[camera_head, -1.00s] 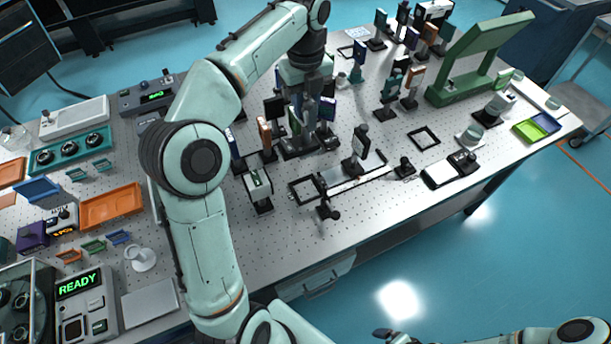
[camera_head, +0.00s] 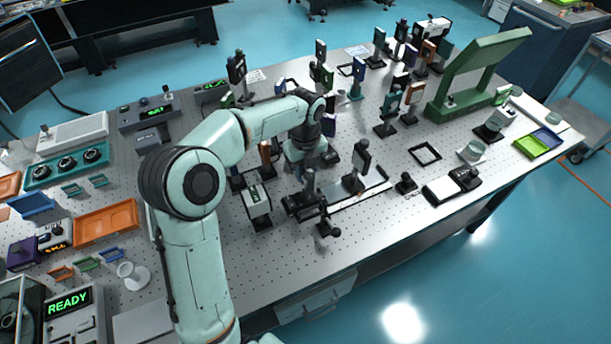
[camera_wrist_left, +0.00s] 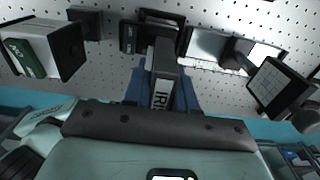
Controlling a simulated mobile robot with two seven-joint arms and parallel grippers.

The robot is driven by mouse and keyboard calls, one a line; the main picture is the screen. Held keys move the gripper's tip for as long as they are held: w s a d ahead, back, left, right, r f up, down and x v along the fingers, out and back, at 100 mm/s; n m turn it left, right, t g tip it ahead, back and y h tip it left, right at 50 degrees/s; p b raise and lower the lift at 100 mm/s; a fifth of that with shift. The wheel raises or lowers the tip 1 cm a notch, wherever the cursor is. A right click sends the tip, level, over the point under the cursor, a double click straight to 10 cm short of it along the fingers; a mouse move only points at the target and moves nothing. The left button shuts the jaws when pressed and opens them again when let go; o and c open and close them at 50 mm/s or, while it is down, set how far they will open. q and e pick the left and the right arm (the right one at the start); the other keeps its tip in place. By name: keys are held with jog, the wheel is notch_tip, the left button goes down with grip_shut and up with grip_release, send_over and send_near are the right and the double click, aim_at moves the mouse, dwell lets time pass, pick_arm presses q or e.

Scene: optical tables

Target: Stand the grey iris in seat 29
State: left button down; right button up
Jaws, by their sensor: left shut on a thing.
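My left gripper (camera_head: 308,164) is shut on the grey iris (camera_head: 309,182), an upright dark grey piece. In the left wrist view the gripper (camera_wrist_left: 163,80) has a blue finger on each side of the iris (camera_wrist_left: 164,92), whose top reads "IRIS" in part. The iris is low over the black square frame at the left end of the silver rail, where its dark base covers most of that frame. I cannot tell whether the base rests in it, and no seat number is readable. My right gripper is not in view.
A white box-shaped device (camera_head: 257,202) stands close on the left. A small black mount (camera_head: 327,228) is in front. A dark upright mount (camera_head: 357,168) stands on the rail (camera_head: 352,197) to the right.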

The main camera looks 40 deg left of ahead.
pick_arm(q)
jog(key=shift+s+f, duration=0.1)
jog(key=shift+f, duration=0.85)
jog(key=shift+f, duration=0.1)
jog(key=shift+f, duration=0.15)
jog(key=c, duration=0.9)
grip_release()
